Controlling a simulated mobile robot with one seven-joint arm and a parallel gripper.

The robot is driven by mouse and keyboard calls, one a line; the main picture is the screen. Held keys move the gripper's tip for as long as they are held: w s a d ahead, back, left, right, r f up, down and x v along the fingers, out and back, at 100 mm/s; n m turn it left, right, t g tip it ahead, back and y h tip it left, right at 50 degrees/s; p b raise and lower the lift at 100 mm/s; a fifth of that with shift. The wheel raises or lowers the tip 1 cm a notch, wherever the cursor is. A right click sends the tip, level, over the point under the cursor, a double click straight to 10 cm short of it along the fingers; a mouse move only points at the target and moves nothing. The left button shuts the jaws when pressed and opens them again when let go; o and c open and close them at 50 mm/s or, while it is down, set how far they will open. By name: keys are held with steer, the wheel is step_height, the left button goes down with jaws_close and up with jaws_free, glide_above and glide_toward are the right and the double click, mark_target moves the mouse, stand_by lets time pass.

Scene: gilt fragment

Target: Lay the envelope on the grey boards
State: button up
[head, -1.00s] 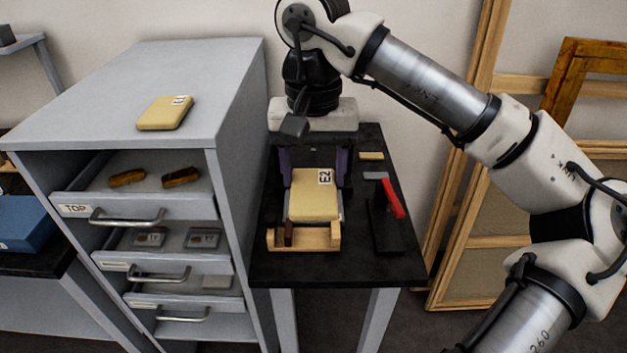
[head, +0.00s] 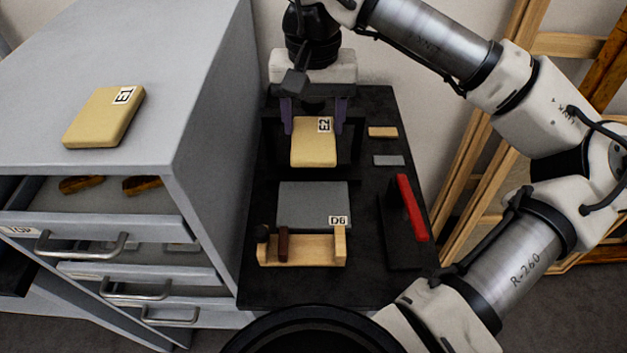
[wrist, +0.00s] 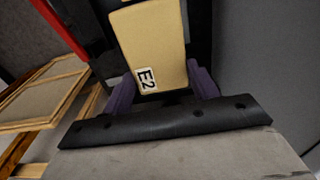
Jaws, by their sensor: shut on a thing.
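My gripper (head: 313,130) is shut on a yellow padded envelope (head: 313,152) with an E2 label, its two purple fingers at the envelope's sides. The wrist view also shows the envelope (wrist: 155,40) between the fingers. It hangs over the back part of the black table, behind the grey boards in the head view; its height is hard to tell. The grey boards (head: 305,200), tagged D6, lie flat with their top bare, just behind a small wooden rack (head: 300,250).
The grey cabinet (head: 110,40) stands left of the table, its upper drawers (head: 95,222) pulled out. On the table's right lie a red-handled tool (head: 411,207), a grey block (head: 388,160) and a tan block (head: 382,132). Wooden frames (head: 530,100) lean at the right.

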mark_target(314, 126)
step_height(314, 126, down, 15)
steer(key=p, duration=0.2)
steer(key=shift+f+p, duration=0.1)
steer(key=shift+p, duration=0.2)
steer(key=shift+f, duration=0.35)
steer(key=shift+f+b, duration=0.2)
steer(key=shift+b, duration=0.15)
steer(key=o, duration=1)
steer(key=shift+r, duration=0.1)
steer(key=shift+o, duration=0.2)
steer(key=shift+r+p, duration=0.2)
steer(key=shift+p, duration=0.2)
step_height(314, 126, up, 12)
steer(key=shift+f+b, duration=0.1)
steer(key=shift+b, duration=1)
